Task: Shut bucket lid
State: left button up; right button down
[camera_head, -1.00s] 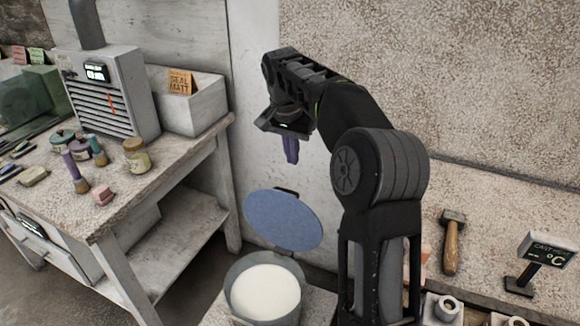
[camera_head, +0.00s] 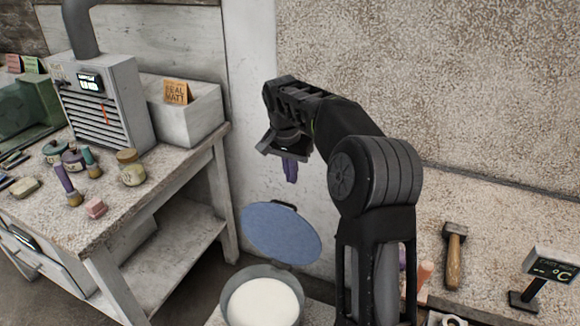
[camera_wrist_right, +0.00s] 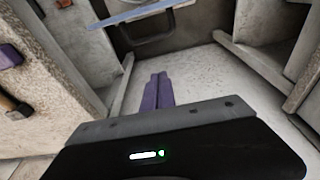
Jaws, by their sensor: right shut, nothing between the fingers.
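The bucket (camera_head: 232,292) stands at the bottom centre of the head view, with white material inside. Its round blue lid (camera_head: 280,232) stands tilted up and open at the bucket's far side. A dark handle shows at the lid's top edge. My right gripper (camera_head: 290,178) is shut and empty, with purple fingers pointing down, above the lid and apart from it. In the right wrist view its fingers (camera_wrist_right: 158,80) lie together, and a blue edge, likely the lid (camera_wrist_right: 135,13), shows at the top. My left gripper is not in view.
A workbench (camera_head: 110,232) with jars, brushes and a vented machine (camera_head: 100,95) stands at left. A hammer (camera_head: 454,255) and a temperature display (camera_head: 545,270) lie on the right bench. A pale wall is behind the lid.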

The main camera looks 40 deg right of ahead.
jog(key=a+f, duration=0.1)
jog(key=s+f, duration=0.1)
jog(key=f, duration=0.1)
jog(key=a+f, duration=0.1)
jog(key=shift+s+a+f+p, duration=0.2)
jog(key=shift+a+f+p, duration=0.05)
jog(key=shift+a+p, duration=0.1)
dwell(0.3)
